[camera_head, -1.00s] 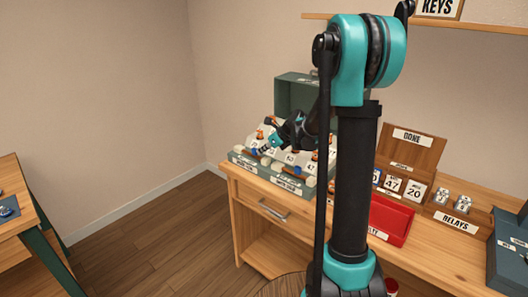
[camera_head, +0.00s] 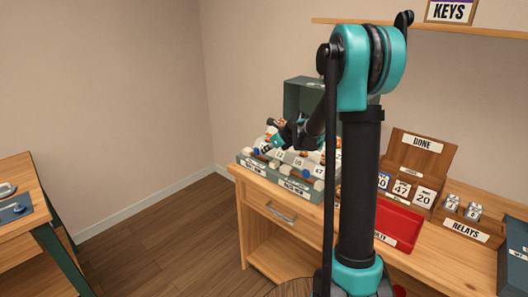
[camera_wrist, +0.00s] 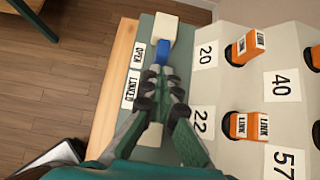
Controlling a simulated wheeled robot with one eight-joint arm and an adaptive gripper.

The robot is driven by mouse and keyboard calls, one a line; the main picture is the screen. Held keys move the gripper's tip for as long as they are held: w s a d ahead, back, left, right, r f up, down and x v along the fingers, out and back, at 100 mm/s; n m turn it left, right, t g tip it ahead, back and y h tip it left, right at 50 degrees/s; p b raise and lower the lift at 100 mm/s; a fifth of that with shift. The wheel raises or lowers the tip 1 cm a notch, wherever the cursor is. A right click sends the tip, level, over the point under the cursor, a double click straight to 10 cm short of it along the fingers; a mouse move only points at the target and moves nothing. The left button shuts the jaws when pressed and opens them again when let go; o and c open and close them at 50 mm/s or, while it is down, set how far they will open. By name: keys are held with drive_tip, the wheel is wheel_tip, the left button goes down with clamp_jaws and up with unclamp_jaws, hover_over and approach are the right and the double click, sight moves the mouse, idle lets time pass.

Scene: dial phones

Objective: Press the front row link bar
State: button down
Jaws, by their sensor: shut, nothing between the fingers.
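The phone dial box (camera_head: 300,188) is a green-edged console on the wooden desk, with pale sloping panels, numbered tags and orange switches marked LINK. Along its front ledge are cream end blocks and blue pieces. In the wrist view, a cream block (camera_wrist: 160,28) and a blue piece (camera_wrist: 163,52) lie on the green ledge by labels OPEN and LINKED (camera_wrist: 131,88). My gripper (camera_wrist: 160,72) is shut and empty, with its tips over the ledge just below the blue piece. I cannot tell whether they touch. My fingers hide the strip between the blue piece and a lower cream block (camera_wrist: 150,135).
Orange switches (camera_wrist: 245,47) stand on the panel right of my gripper. A red tray (camera_head: 397,226), the DONE rack (camera_head: 420,150) and the RELAYS box (camera_head: 462,229) stand farther right on the desk. Another table (camera_head: 20,190) is at the left.

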drive_tip(key=s+d, duration=0.2)
drive_tip(key=shift+s+d+r, duration=0.2)
drive_tip(key=shift+s+d, duration=0.05)
drive_tip(key=shift+d, duration=0.05)
drive_tip(key=v, duration=0.9)
drive_tip(key=shift+r, duration=0.2)
drive_tip(key=shift+s, duration=0.1)
drive_tip(key=s+d+f+n+h, duration=0.2)
drive_tip(key=s+f+n, duration=0.3)
drive_tip(key=s+n, duration=0.4)
drive_tip(key=s+d+f+n+g+h, duration=0.1)
drive_tip(key=s+d+f+n+h, duration=0.1)
drive_tip(key=s+f+n, duration=0.3)
drive_tip(key=s+d+f+n+g+h, duration=0.1)
drive_tip(key=s+f+n, duration=0.3)
drive_tip(key=s+n, duration=0.9)
drive_tip(key=s+d+h, duration=0.1)
drive_tip(key=s, duration=0.4)
drive_tip(key=shift+f, duration=0.4)
drive_tip(key=shift+s+d, duration=0.1)
drive_tip(key=shift+s, duration=0.05)
